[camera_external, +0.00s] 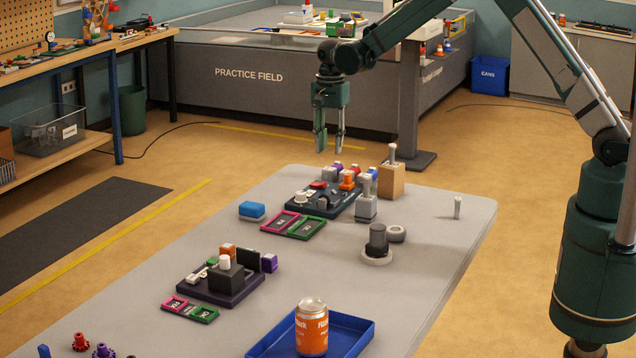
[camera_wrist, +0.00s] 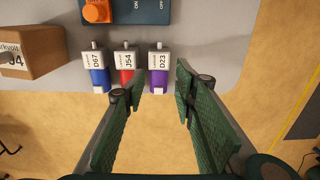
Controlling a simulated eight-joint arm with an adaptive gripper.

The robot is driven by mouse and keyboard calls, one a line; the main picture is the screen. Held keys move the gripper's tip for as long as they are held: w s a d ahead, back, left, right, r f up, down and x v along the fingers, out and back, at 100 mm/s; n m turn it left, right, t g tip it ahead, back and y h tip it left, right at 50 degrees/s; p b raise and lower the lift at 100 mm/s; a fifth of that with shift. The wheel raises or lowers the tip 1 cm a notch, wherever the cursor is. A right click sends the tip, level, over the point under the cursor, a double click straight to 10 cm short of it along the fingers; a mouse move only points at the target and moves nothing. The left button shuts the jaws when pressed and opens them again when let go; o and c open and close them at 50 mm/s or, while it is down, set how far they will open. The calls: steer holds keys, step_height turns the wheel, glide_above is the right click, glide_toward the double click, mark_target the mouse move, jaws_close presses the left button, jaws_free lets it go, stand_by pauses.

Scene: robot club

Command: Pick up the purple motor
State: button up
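My gripper (camera_wrist: 160,85) is open and empty. In the wrist view the purple motor appears between its fingertips. In the external view my gripper (camera_external: 330,148) hangs above the table's far edge, close to the purple motor.
A wooden box (camera_external: 391,181) stands near the blue motor. A dark board with coloured parts (camera_external: 325,200) lies beside the row. Another purple block (camera_external: 269,263) is by the nearer board. A blue tray (camera_external: 350,325) and an orange can (camera_external: 312,328) are at the front.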

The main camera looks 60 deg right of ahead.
mark_target(331, 167)
steer(key=shift+f, duration=0.1)
steer(key=shift+f, duration=1.2)
steer(key=shift+f, duration=0.1)
steer(key=shift+s+d+f+b, duration=0.1)
steer(key=shift+d+f+b, duration=0.05)
steer(key=shift+f, duration=1.1)
steer(key=shift+d+f+b, duration=0.1)
steer(key=shift+f+b, duration=0.05)
steer(key=shift+f, duration=1.1)
steer(key=shift+c, duration=0.5)
steer(key=c, duration=0.6)
